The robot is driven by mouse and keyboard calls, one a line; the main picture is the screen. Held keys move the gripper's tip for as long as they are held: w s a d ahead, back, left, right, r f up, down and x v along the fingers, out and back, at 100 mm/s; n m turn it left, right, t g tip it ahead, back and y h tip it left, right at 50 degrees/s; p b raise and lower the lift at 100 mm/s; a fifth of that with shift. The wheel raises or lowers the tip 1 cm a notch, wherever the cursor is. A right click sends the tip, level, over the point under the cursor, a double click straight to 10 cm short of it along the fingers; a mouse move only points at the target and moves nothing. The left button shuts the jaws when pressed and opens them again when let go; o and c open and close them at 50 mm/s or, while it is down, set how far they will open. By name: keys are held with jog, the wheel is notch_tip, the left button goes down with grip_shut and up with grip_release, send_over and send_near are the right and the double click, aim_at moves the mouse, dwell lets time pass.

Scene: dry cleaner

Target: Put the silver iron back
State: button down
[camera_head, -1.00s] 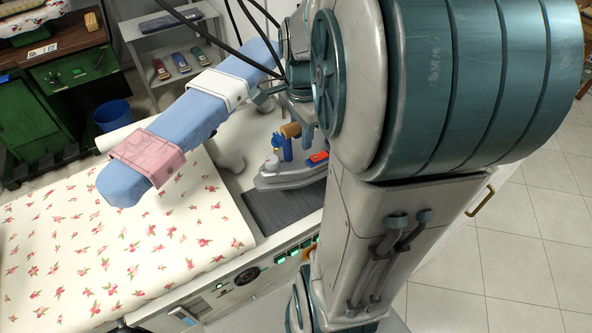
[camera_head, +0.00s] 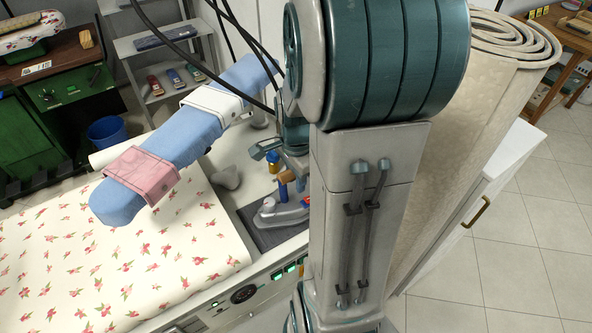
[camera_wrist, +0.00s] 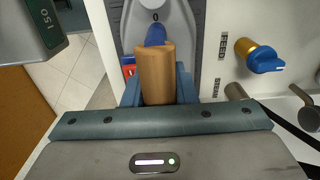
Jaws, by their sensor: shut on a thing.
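The silver iron (camera_head: 285,213) has a grey body, a blue knob and a brown handle. In the head view it is over the dark ribbed mat (camera_head: 250,232) on the machine's top, roughly level. In the wrist view its handle (camera_wrist: 155,75) is between my gripper's blue fingers (camera_wrist: 157,92), and part of its grey body (camera_wrist: 165,15) shows ahead. My gripper (camera_head: 286,180) is shut on the handle. My arm hides the iron's right side, and I cannot tell whether its sole touches the mat.
The blue padded sleeve board (camera_head: 150,160) with a pink cloth (camera_head: 143,174) extends left of the iron. The floral ironing surface (camera_head: 110,260) lies front left. A blue-and-brass knob (camera_wrist: 262,58) sits right of the handle. A white cabinet (camera_head: 480,195) stands right of my arm.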

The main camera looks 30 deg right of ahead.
jog(key=shift+w, duration=0.1)
jog(key=c, duration=1.6)
grip_release()
jog(key=shift+f, duration=0.15)
jog(key=o, duration=0.4)
jog(key=shift+o, duration=0.2)
